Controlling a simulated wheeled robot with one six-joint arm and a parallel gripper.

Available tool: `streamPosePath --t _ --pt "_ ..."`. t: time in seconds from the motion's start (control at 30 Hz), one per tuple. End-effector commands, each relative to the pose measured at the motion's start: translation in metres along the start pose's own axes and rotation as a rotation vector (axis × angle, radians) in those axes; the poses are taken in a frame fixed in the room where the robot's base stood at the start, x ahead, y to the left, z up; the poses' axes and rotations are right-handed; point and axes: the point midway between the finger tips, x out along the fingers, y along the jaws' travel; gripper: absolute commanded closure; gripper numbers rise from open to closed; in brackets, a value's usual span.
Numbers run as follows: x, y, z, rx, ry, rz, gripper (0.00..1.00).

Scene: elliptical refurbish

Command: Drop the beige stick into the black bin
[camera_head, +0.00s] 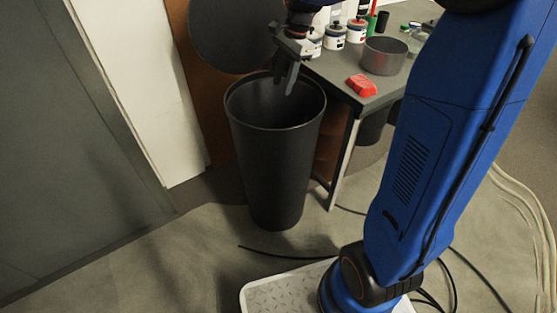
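The black bin (275,170) stands upright on the floor near the middle of the view, with its wide mouth open. My gripper (286,83) points down over the bin's mouth, its fingertips near the level of the back rim. Two dark fingers show close together from the side, and I cannot tell whether they are open or shut. No beige stick shows between the fingers, on the table or in the visible part of the bin. The bottom of the bin is hidden.
A grey table (345,78) stands right of the bin, bearing a red object (361,85), a grey pot (384,56) and several bottles. A dark round panel (235,35) is behind the bin. Black cables lie on the floor. Floor at left is clear.

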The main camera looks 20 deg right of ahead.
Motion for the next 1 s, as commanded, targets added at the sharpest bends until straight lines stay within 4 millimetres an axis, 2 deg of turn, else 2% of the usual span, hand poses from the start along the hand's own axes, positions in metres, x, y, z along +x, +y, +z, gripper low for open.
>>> streamPosePath --t 0.17,0.8,1.0 --pt "-0.016 -0.001 0.0 0.0 0.001 -0.003 0.65" --pt "-0.139 -0.001 0.0 0.0 0.001 -0.003 0.65" --pt "-0.164 0.0 -0.001 0.0 0.0 -0.001 0.65"
